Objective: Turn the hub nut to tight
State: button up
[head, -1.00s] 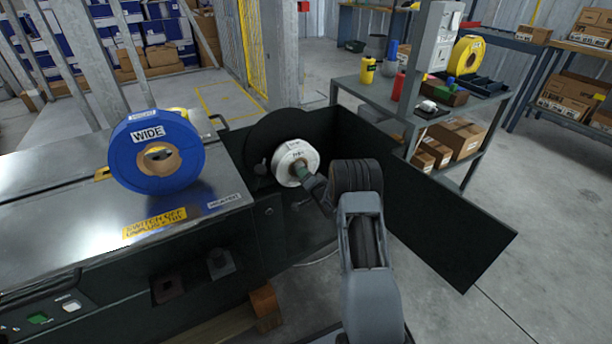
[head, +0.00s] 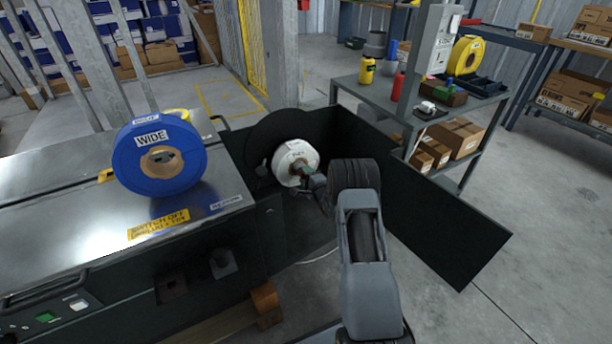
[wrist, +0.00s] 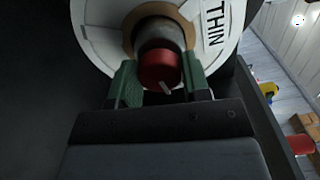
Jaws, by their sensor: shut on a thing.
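The hub nut (wrist: 158,66) is a red round knob with a pale mark on its lower face, on a grey hub at the core of a white roll. My gripper (wrist: 158,78) has its green-padded fingers on either side of the nut and is shut on it. The white roll (wrist: 95,35) reads THIN in the wrist view. In the head view the same white roll (head: 293,156) sits inside the dark machine bay, and my gripper (head: 308,173) is at its centre. The nut is hidden there behind my gripper.
A blue roll marked WIDE (head: 143,178) stands on the metal machine top (head: 75,222). An open dark panel (head: 440,215) extends to the right of my arm. A grey shelf table (head: 385,96) with bottles and boxes stands behind it.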

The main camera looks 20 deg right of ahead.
jog(key=shift+r+m, duration=0.1)
jog(key=shift+m, duration=0.4)
jog(key=o, duration=0.9)
jog(key=shift+s, duration=0.1)
jog(key=s+p, duration=0.1)
jog(key=s, duration=0.3)
jog(key=s+d+p, duration=0.1)
jog(key=s, duration=0.4)
jog(key=s+p, duration=0.2)
jog(key=s, duration=0.2)
jog(key=shift+s+d, duration=0.25)
jog(key=shift+d, duration=0.05)
